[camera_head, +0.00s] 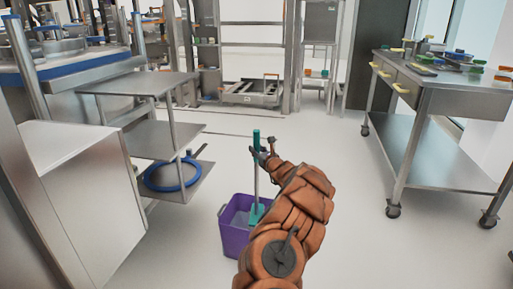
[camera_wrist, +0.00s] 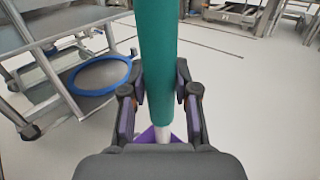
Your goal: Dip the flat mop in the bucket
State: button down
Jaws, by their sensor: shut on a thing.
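The flat mop has a green grip (camera_head: 256,141) and a thin pale pole (camera_head: 256,183). It stands nearly upright, with its teal head (camera_head: 257,213) inside the purple bucket (camera_head: 234,240) on the floor. Whether the head touches the bucket's bottom cannot be told. My gripper (camera_head: 262,157) is shut on the mop's handle near the grip, above the bucket. In the wrist view the green grip (camera_wrist: 158,60) runs between the fingers of my gripper (camera_wrist: 160,105), and a bit of the purple bucket (camera_wrist: 148,135) shows below. My arm hides the bucket's right side.
A steel shelf unit (camera_head: 150,84) stands at left, with a blue ring (camera_head: 172,187) on its lower shelf. A wheeled steel table (camera_head: 440,166) stands at right. A low cart (camera_head: 250,94) is at the back. The floor around the bucket is clear.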

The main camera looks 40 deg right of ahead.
aim_at(258, 136)
notch_tip(258, 136, down, 16)
jog(key=b, duration=1)
jog(key=shift+f, duration=0.15)
dwell(1.2)
jog(key=shift+r+p, duration=1.95)
jog(key=shift+r, duration=4.05)
jog(key=shift+r+p, duration=2.95)
jog(key=shift+r, duration=2.65)
jog(key=shift+s, duration=0.1)
